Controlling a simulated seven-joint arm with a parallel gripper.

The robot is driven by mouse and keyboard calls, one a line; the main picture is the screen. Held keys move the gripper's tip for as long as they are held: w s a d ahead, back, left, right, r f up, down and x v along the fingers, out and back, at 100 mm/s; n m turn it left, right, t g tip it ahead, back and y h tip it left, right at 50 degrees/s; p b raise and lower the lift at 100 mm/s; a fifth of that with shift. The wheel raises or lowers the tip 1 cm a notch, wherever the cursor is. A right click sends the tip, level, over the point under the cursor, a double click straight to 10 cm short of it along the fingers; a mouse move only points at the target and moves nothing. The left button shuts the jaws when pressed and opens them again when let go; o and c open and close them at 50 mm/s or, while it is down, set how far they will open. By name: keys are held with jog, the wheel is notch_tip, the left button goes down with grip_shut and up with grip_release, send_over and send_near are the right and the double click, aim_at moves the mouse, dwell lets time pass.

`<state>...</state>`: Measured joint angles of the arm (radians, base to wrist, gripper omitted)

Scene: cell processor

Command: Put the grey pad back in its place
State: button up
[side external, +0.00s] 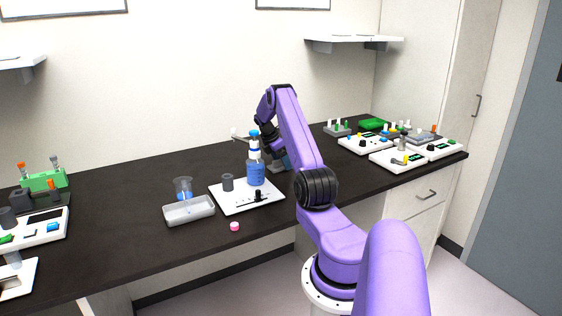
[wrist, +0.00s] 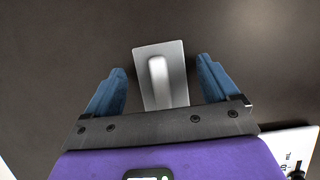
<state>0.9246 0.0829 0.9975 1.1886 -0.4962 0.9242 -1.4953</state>
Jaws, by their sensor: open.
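A flat grey pad (wrist: 178,75) with a raised rounded bar along its middle lies on the dark counter in the wrist view. My gripper (wrist: 160,72) is open, with its two blue fingers spread on either side of the pad and a gap on each side. In the side view my gripper (side external: 284,161) is low over the counter, just behind and right of the blue bottle. The pad is mostly hidden there by the bottle and my arm. I cannot tell in these views which spot is the pad's place.
A white board (side external: 236,206) holds a blue pump bottle (side external: 256,172) and a dark grey cylinder (side external: 227,183). Left of it are a grey tray (side external: 189,213) and a beaker (side external: 183,187). A pink cap (side external: 235,227) lies in front. White devices (side external: 398,160) stand at right.

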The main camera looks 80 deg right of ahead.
aim_at(271, 168)
jog(key=v, duration=1.2)
jog(key=shift+f, duration=0.1)
